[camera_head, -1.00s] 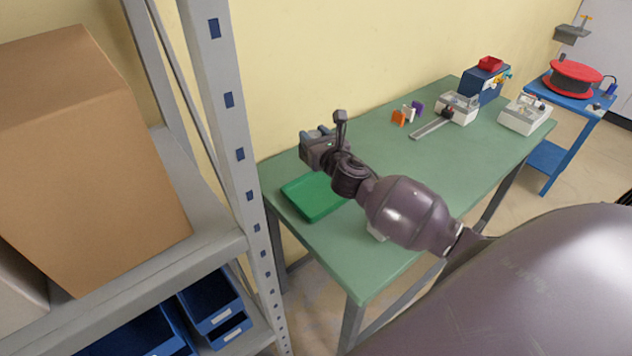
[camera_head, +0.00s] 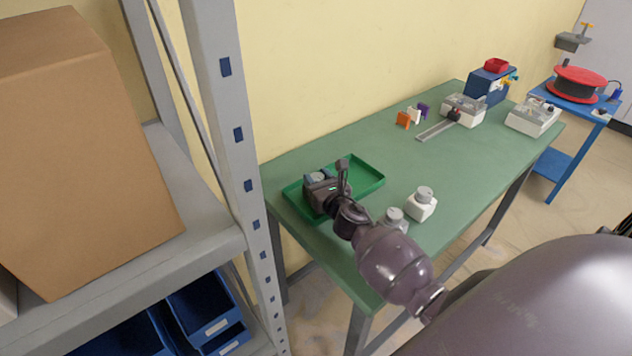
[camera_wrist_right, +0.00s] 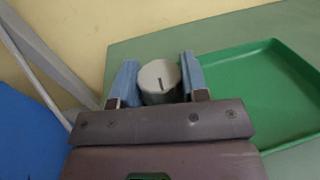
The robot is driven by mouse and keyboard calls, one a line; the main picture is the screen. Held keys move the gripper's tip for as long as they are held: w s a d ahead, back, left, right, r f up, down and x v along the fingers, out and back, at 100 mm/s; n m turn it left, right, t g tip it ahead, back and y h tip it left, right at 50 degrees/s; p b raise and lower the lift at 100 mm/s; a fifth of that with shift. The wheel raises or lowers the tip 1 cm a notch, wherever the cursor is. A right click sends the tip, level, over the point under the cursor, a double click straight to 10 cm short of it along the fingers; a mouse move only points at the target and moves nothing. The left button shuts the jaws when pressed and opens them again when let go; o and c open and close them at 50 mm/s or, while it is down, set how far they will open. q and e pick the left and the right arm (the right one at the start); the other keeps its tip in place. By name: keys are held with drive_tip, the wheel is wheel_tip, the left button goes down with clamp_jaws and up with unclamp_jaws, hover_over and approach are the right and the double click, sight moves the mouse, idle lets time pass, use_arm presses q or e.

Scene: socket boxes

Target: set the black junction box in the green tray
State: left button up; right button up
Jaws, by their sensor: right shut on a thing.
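The green tray (camera_head: 370,169) lies at the near left end of the green table; it also shows in the right wrist view (camera_wrist_right: 262,95). My right gripper (camera_head: 320,178) is over the tray's left part in the head view. In the right wrist view its blue fingers are shut on the grey round knob of a junction box (camera_wrist_right: 159,78), with a dark slot on top. The box's body below the knob is hidden, so I cannot see its colour or whether it touches the tray. My left gripper is not in view.
A white box with a grey knob (camera_head: 421,204) stands right of the tray; another (camera_head: 395,216) is partly behind my right arm. Small coloured blocks (camera_head: 412,116) and white devices (camera_head: 462,109) stand farther back. A grey shelf post (camera_head: 240,150) rises close left of the table.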

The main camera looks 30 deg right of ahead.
drive_tip(key=shift+f, duration=0.15)
drive_tip(key=o, duration=1)
drive_tip(key=shift+s+r, duration=0.1)
drive_tip(key=shift+r, duration=0.15)
drive_tip(key=s, duration=0.7)
drive_tip(key=s+a, duration=0.1)
drive_tip(key=s, duration=0.2)
drive_tip(key=shift+s+a+f, duration=0.1)
drive_tip(key=shift+s, duration=0.65)
drive_tip(key=shift+s+a, duration=0.1)
